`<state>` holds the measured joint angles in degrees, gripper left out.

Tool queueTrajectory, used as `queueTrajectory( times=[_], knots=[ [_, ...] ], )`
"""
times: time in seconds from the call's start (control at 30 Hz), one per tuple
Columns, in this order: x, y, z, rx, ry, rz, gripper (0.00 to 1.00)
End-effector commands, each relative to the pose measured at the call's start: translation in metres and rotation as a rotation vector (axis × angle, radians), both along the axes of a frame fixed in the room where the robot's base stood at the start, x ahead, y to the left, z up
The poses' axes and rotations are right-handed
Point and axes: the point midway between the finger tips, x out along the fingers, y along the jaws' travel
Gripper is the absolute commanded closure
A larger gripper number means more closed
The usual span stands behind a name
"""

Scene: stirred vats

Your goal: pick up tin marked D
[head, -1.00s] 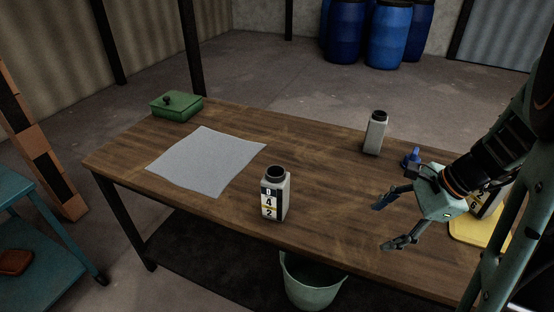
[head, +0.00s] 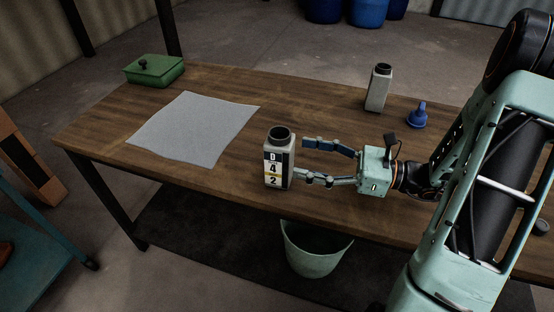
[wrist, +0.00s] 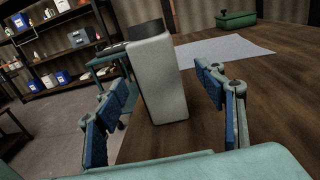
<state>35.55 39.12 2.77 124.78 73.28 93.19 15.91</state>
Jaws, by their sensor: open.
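The tin marked D (head: 279,160) stands upright near the front edge of the wooden table, pale grey with a dark neck and a label reading D, 4, 2. In the wrist view the same tin (wrist: 157,80) shows its plain side, between and just beyond the fingers. My gripper (head: 309,158) is open, at the tin's right side, with its fingertips close to it. I cannot tell whether they touch it. In the wrist view my gripper (wrist: 160,95) has one blue-padded finger on each side of the tin's outline.
Another grey tin (head: 378,88) and a blue bottle-like item (head: 417,115) stand at the back right. A grey sheet (head: 195,130) lies left of the tin, with a green lidded box (head: 154,70) behind it. A bucket (head: 314,248) is below the table's front edge.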

Motion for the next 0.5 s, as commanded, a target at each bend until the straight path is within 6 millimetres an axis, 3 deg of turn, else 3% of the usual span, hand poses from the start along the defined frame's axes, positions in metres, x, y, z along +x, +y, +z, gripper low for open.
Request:
queueTrajectory(
  times=[0.27, 0.5],
  knots=[
    [0.005, 0.025, -0.001, -0.002, 0.001, 0.004, 0.36],
    [0.012, 0.059, 0.001, -0.002, 0.002, 0.004, 0.36]
  ],
)
